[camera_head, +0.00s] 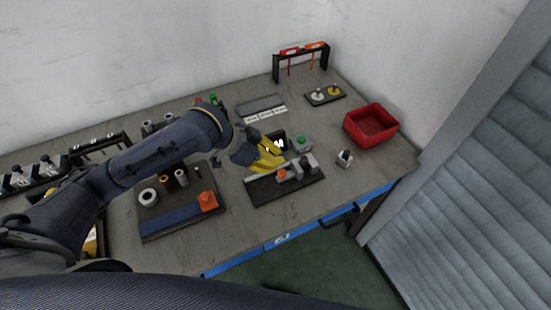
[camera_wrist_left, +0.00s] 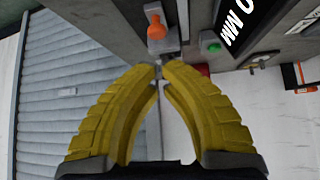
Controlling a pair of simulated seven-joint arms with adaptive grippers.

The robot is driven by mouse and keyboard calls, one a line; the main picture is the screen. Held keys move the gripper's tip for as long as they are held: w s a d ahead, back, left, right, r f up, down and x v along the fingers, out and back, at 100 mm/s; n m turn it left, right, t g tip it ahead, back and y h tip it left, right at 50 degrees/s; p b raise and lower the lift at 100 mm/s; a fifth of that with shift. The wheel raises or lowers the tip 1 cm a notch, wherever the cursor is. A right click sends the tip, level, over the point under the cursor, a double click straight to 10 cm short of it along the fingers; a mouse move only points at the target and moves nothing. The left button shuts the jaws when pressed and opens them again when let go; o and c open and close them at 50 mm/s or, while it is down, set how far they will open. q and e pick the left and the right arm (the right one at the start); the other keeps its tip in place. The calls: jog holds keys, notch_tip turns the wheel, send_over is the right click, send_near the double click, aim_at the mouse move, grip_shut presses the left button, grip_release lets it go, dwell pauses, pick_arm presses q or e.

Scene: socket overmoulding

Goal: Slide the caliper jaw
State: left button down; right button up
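The caliper is a grey bar (camera_head: 260,179) with grey blocks and an orange knob (camera_head: 281,175) on a dark base plate on the bench. Its orange knob also shows in the left wrist view (camera_wrist_left: 156,27), on a grey block (camera_wrist_left: 164,46) that looks like the sliding jaw. A dark display with "0 MM" (camera_wrist_left: 237,25) is beside it. My left gripper (camera_head: 279,162) has yellow fingers over the bar. In the left wrist view its fingertips (camera_wrist_left: 159,72) nearly meet just short of the grey block; contact is unclear. My right gripper is not in view.
A red bin (camera_head: 370,124) stands at the right of the bench. A green button (camera_head: 301,142) sits behind the caliper. A small grey part (camera_head: 344,158) stands to its right. A tray with rings and a blue strip (camera_head: 168,219) lies to the left. The front bench edge is close.

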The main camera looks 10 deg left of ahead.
aim_at(296, 168)
pick_arm(q)
jog(key=shift+x, duration=3.95)
